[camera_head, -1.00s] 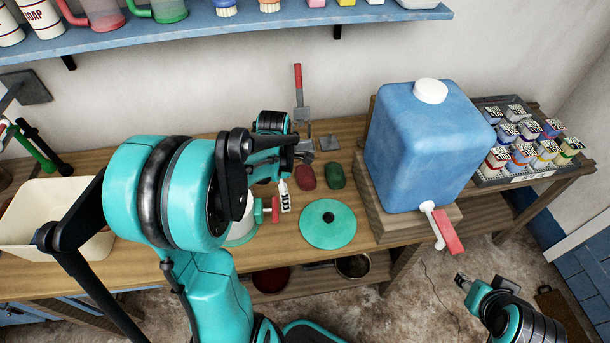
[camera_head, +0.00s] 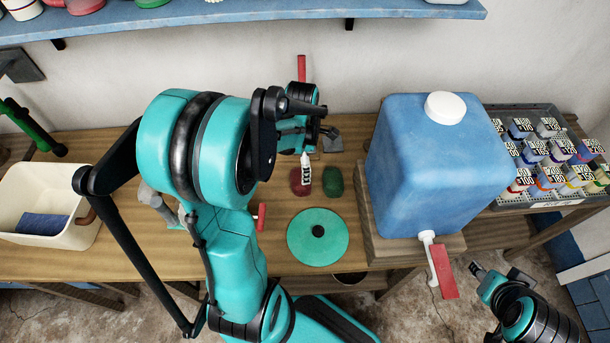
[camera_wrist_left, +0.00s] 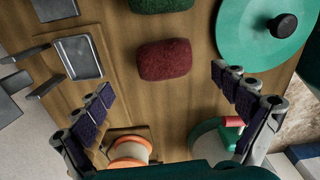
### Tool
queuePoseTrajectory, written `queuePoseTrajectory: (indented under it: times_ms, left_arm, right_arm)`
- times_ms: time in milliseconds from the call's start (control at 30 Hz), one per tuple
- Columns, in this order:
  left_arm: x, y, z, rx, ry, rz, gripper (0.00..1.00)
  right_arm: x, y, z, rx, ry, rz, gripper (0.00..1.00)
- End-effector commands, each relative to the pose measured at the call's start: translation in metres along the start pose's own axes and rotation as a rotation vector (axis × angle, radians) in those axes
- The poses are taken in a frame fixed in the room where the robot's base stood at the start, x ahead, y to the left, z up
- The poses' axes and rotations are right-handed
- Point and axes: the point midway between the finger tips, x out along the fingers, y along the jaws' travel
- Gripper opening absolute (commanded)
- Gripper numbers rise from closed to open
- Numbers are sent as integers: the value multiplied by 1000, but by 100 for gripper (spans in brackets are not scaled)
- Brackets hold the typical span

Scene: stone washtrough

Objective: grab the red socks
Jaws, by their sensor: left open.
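The red socks (camera_head: 299,183), a dark red rolled bundle, lie on the wooden bench left of a similar dark green bundle (camera_head: 333,181). My arm partly covers the red bundle in the head view. In the left wrist view the red socks (camera_wrist_left: 165,60) lie in full sight, ahead of and between the spread fingers of my left gripper (camera_wrist_left: 165,95). The gripper is open and empty, apart from the socks. My right gripper (camera_head: 495,272) is at lower right, away from the bench top; its finger opening is too small to read.
A green round lid (camera_head: 318,237) lies in front of the bundles. A blue water container (camera_head: 438,165) with a red tap handle stands on a wooden block at right. A cream basin (camera_head: 75,190) is at left.

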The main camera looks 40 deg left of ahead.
Motion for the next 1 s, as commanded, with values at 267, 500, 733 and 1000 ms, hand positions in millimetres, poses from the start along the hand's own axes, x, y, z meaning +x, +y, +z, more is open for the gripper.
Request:
queuePoseTrajectory:
  times_ms: [267, 500, 733, 1000]
  left_arm:
    - [31, -1, 0, 0, 0, 0, 97]
    - [68, -4, 1, 0, 0, 0, 97]
    - [71, -4, 0, 0, 0, 0, 97]
    - [71, -4, 0, 0, 0, 0, 40]
  right_arm:
    - [13, 0, 10, 0, 0, 0, 40]
    - [30, 0, 21, 0, 0, 0, 40]
    - [29, 0, 21, 0, 0, 0, 40]
    - [29, 0, 21, 0, 0, 0, 40]
